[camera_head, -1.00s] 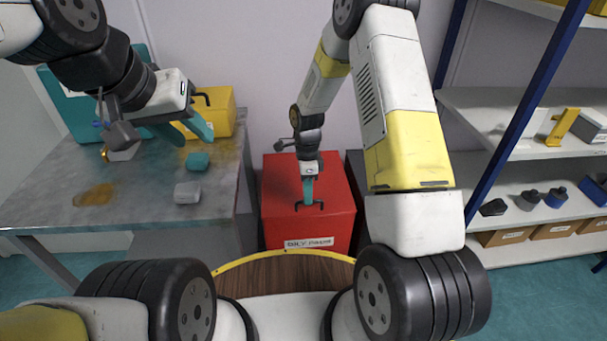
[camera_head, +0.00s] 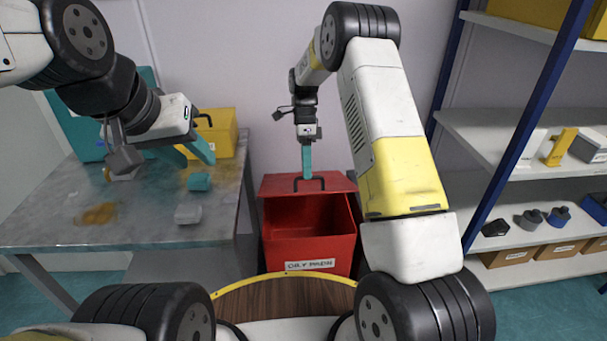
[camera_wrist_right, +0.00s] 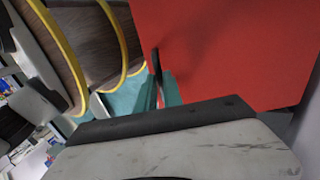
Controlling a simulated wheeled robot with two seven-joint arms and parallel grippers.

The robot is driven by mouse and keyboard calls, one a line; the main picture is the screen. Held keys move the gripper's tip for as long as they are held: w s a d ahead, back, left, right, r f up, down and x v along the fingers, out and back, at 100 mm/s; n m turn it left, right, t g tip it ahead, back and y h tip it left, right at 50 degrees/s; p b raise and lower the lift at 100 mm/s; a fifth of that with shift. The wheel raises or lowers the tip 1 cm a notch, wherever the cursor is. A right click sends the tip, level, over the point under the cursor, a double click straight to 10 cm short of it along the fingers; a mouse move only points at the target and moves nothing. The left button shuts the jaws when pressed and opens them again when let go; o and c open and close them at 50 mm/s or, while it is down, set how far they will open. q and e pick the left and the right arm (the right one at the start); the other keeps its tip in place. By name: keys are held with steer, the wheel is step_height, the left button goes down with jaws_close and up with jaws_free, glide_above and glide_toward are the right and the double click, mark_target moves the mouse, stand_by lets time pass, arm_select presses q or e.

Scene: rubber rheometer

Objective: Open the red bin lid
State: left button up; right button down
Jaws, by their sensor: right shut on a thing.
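The red bin (camera_head: 307,245) stands on the floor beyond my base, with a white label on its front. Its red lid (camera_head: 275,185) is tilted up at the back, and the bin's inside shows below it. A black handle (camera_head: 309,181) sits on the lid's front edge. My right gripper (camera_head: 308,172) is shut on this handle, pointing down. The right wrist view shows the handle (camera_wrist_right: 156,65) against the teal fingers, with the red lid (camera_wrist_right: 230,50) beside it. My left gripper (camera_head: 205,150) hangs over the table with its teal fingers apart, empty.
A grey table (camera_head: 140,225) at left holds a yellow case (camera_head: 222,138), a teal block (camera_head: 199,181) and a clear small block (camera_head: 188,214). A shelf unit (camera_head: 540,185) with blue posts stands at right. Bare floor shows between bin and shelves.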

steer(key=shift+w+d+r, duration=0.1)
steer(key=shift+w+r, duration=0.7)
steer(key=shift+w, duration=0.2)
steer(key=shift+w+d+r, duration=0.1)
steer(key=shift+w+r, duration=0.7)
steer(key=shift+w, duration=0.2)
steer(key=c, duration=1.5)
jaws_free()
steer(key=shift+w+f, duration=0.1)
steer(key=shift+w, duration=0.05)
steer(key=shift+a, duration=0.15)
steer(key=shift+v, duration=3.95)
